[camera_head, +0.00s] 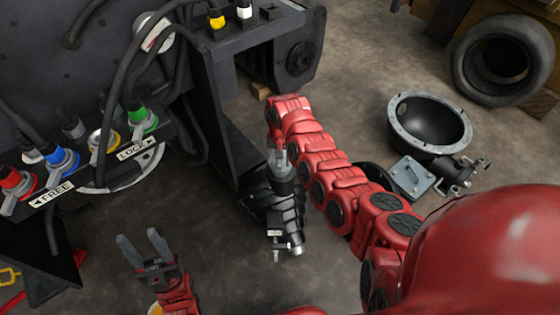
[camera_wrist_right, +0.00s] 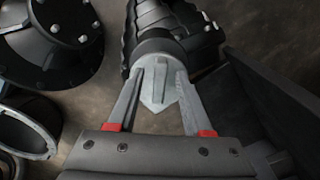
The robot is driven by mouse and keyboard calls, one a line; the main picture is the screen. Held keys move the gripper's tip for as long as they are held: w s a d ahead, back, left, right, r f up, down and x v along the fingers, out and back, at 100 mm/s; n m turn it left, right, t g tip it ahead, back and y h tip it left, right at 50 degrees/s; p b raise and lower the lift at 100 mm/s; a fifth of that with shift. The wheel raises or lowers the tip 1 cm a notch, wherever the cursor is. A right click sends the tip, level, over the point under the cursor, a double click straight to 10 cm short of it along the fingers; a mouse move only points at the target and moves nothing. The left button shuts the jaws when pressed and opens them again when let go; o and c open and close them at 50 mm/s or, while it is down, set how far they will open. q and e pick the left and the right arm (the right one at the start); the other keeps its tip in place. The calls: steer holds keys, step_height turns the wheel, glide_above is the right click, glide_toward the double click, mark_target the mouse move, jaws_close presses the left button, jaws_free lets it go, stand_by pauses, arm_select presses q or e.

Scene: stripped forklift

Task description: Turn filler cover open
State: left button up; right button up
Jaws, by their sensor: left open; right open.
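The filler cover, a grey cap with a raised ridge and pointed end, sits on a dark collar of a black ribbed part. It shows between my fingers in the right wrist view (camera_wrist_right: 158,92), and in the head view its grey top (camera_head: 284,174) is partly hidden by my gripper. My right gripper (camera_wrist_right: 160,75) is open, one finger on each side of the cover; whether they touch it I cannot tell. It also shows in the head view (camera_head: 277,150). My left gripper (camera_head: 142,246) is open and empty at the lower left, well apart from the cover.
A dark machine panel with coloured FREE/LOCK connectors (camera_head: 145,122) and cables stands at the left. A dark upright plate (camera_head: 225,125) is close beside the ribbed part. A round black bowl-like part (camera_head: 428,122), a grey plate (camera_head: 412,176) and a tyre (camera_head: 505,60) lie on the floor at right.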

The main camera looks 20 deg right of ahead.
steer(key=shift+f, duration=0.15)
steer(key=shift+c, duration=0.2)
jaws_close()
stand_by(1.2)
